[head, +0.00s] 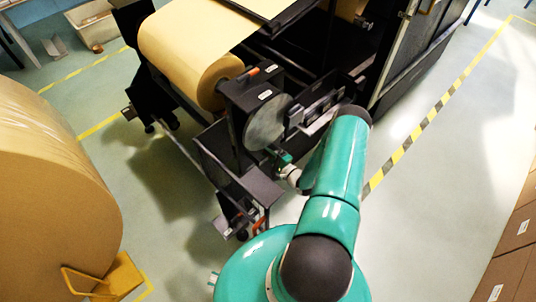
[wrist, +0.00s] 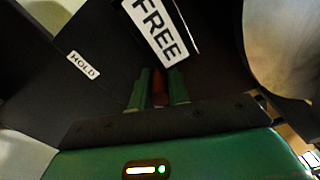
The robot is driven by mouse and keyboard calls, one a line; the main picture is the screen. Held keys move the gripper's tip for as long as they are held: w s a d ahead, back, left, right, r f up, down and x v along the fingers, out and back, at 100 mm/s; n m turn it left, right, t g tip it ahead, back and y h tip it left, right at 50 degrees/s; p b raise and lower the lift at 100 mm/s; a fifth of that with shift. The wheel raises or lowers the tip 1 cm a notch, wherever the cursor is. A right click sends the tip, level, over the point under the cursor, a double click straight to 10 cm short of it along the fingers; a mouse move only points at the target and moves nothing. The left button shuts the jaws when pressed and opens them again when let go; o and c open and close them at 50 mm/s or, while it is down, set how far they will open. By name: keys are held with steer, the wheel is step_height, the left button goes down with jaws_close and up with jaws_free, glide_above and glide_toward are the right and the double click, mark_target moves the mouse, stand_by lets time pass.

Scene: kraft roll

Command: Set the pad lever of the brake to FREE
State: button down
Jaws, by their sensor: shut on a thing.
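In the wrist view the green fingers of my gripper (wrist: 162,90) are closed around a narrow red-orange piece, the pad lever (wrist: 159,84). Only a little of the lever shows between the fingers. A white FREE label (wrist: 154,30) sits directly beyond the fingertips, and a smaller HOLD label (wrist: 83,65) lies to the left on a dark face. The lever is by the FREE label; whether it is fully at its stop I cannot tell. In the head view my gripper (head: 281,160) reaches in by the brake's grey disc (head: 267,123), and the lever is hidden.
A kraft roll (head: 190,60) is mounted on the black machine behind the brake. A large loose roll (head: 50,190) stands at the left beside a yellow chock (head: 118,276). Cardboard boxes (head: 515,235) line the right edge. The floor (head: 430,200) at right is clear.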

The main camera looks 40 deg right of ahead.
steer(key=shift+d, duration=0.2)
steer(key=c, duration=1.3)
jaws_free()
steer(key=shift+c, duration=0.2)
steer(key=shift+a, duration=0.1)
steer(key=s+d, duration=0.2)
steer(key=s, duration=1.1)
steer(key=shift+s, duration=0.3)
